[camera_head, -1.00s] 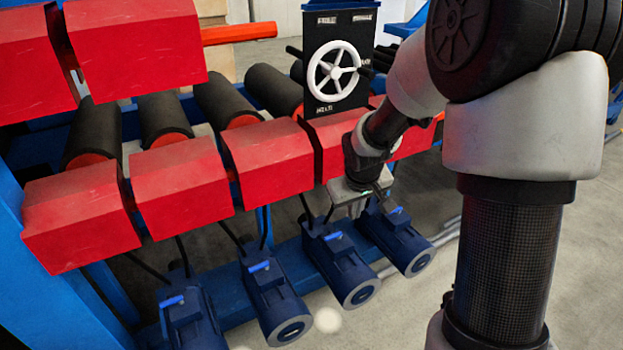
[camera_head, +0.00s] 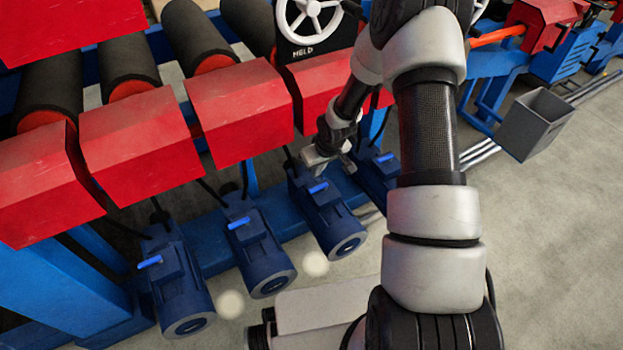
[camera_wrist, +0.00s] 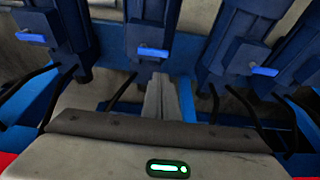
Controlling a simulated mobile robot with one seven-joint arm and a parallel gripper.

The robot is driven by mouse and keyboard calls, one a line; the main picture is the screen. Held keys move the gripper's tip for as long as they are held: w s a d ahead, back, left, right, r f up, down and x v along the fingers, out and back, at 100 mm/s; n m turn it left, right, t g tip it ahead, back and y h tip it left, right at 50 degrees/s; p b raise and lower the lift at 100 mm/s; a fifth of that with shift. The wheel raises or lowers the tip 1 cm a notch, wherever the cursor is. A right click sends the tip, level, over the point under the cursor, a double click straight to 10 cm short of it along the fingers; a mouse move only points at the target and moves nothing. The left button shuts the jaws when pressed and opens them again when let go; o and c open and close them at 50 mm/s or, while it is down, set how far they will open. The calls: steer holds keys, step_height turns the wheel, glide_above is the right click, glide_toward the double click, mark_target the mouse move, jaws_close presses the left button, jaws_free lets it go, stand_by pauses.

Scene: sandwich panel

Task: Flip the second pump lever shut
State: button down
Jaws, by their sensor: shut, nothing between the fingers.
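Several blue pumps stand in a row, each with a bright blue lever on top. In the head view the second pump from the left (camera_head: 262,255) has its lever (camera_head: 238,223) lying across it. The second from the right (camera_head: 333,222) has a similar lever (camera_head: 318,187). I cannot tell which one counts as second, nor whether the levers are open or shut.
Red housings (camera_head: 240,110) and black rollers hang above and behind the pumps. Thin black hoses run from the housings to the pumps, close beside my gripper. A white handwheel (camera_head: 308,15) is above.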

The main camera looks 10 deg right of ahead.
mark_target(318, 190)
steer(key=shift+f, duration=0.1)
steer(key=b+x, duration=0.3)
steer(key=x, duration=0.6)
steer(key=shift+w+f, duration=0.2)
steer(key=shift+f, duration=0.15)
